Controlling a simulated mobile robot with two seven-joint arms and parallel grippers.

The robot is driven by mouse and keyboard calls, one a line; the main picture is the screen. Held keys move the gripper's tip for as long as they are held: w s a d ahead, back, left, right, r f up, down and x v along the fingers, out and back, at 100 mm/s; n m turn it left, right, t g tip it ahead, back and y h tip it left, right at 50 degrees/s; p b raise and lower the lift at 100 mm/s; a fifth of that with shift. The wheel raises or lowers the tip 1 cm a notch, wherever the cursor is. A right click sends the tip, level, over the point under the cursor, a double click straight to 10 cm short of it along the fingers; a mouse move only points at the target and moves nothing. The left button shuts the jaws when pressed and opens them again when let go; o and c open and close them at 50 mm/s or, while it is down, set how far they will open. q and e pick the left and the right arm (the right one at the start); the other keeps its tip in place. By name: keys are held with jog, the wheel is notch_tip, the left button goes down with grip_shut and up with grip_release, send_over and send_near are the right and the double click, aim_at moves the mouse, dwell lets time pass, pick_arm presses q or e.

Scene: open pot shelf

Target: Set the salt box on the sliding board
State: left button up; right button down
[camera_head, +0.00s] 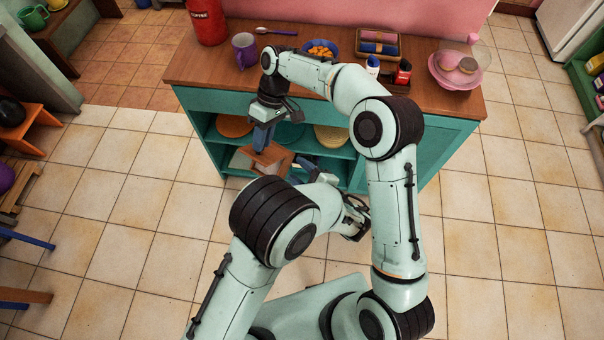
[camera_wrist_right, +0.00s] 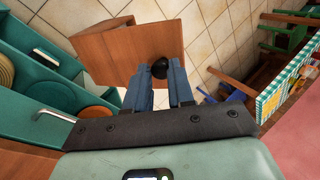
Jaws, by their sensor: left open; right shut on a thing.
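The salt box is a brown wooden box (camera_head: 268,162), seen in front of the open shelf in the head view. In the right wrist view the box (camera_wrist_right: 115,48) shows a wooden face with a black knob (camera_wrist_right: 160,68). My right gripper (camera_wrist_right: 160,75) has its blue fingers shut on this knob; in the head view this gripper (camera_head: 262,138) is above the box. My left gripper (camera_head: 354,216) is open and empty, low to the right of the box. I cannot make out the sliding board for certain; my arms hide part of the shelf.
The teal shelf unit (camera_head: 440,155) holds round plates, an orange one (camera_head: 234,126) among them. Its wooden top (camera_head: 195,70) carries a purple mug (camera_head: 244,50), a red canister (camera_head: 207,20), a blue bowl (camera_head: 320,49) and bottles.

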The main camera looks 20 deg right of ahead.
aim_at(283, 158)
pick_arm(q)
jog(key=x, duration=1.1)
jog(key=shift+a, duration=0.1)
pick_arm(e)
jog(key=shift+r, duration=0.1)
